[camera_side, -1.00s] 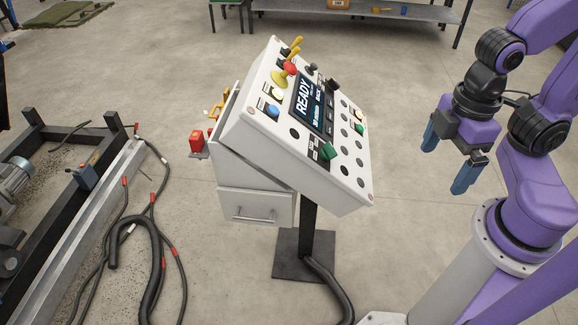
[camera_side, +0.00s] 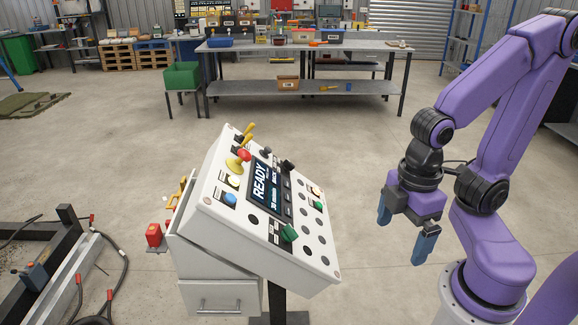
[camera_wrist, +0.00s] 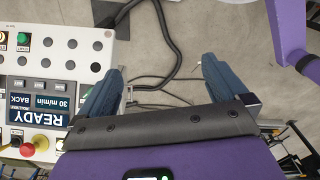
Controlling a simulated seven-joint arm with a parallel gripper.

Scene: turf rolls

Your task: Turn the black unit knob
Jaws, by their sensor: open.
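The white control panel (camera_side: 215,205) leans back on a stand, left of my gripper. Two black knobs show in the side view: one (camera_side: 288,165) at the upper right of the screen, a smaller one (camera_side: 265,152) above it. I cannot tell which is the unit knob. My gripper (camera_side: 402,240) is open and empty, to the right of the panel and apart from it. In the wrist view my gripper (camera_wrist: 163,65) has floor between its fingers, and the panel (camera_wrist: 65,22) appears upside down at the left.
The panel also has a screen (camera_side: 265,190) reading READY, a green knob (camera_side: 289,232), a red-topped yellow control (camera_side: 240,160) and several buttons. A workbench (camera_side: 310,46) stands behind. A black cable (camera_wrist: 172,40) lies on the floor. Open space separates gripper and panel.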

